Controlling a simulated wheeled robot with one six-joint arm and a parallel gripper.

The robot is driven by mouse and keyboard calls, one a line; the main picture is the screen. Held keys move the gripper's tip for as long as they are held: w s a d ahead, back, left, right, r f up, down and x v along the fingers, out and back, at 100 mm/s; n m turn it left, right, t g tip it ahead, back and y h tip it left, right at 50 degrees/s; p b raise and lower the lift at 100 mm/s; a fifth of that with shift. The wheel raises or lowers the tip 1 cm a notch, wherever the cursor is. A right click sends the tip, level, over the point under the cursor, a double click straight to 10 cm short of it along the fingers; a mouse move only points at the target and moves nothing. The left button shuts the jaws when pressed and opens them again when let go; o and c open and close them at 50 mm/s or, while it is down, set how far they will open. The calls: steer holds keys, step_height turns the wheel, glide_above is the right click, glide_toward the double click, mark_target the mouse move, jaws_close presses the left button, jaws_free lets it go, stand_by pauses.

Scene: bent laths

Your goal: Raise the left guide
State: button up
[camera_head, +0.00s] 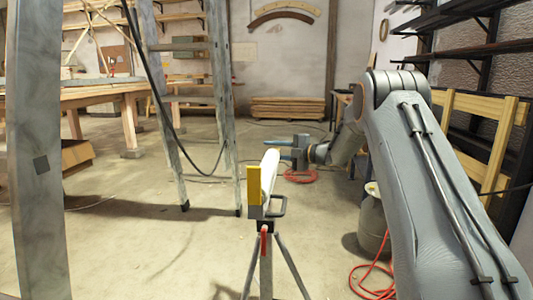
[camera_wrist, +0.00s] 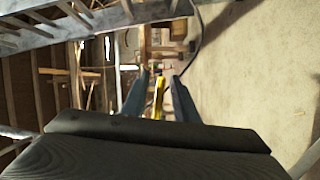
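A tripod stand (camera_head: 266,262) stands in the middle of the head view. On its top are an upright yellow plate (camera_head: 254,188) at the left, a white bar or roller (camera_head: 269,172) beside it, and a dark handle (camera_head: 281,207) at the right. I cannot tell for sure which part is the left guide. My gripper (camera_head: 272,151) is behind the stand top, pointing left, its two fingers apart. In the wrist view my gripper (camera_wrist: 160,75) is open, with a yellow piece (camera_wrist: 158,97) showing in the gap and no finger clearly touching it.
A grey ladder-like frame (camera_head: 226,110) stands left of the stand. A workbench (camera_head: 100,96) is farther left. Red hose (camera_head: 300,175) lies on the floor behind, and a metal canister (camera_head: 372,225) stands at the right.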

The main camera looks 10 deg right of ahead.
steer(key=shift+x, duration=1.15)
jaws_close()
stand_by(0.6)
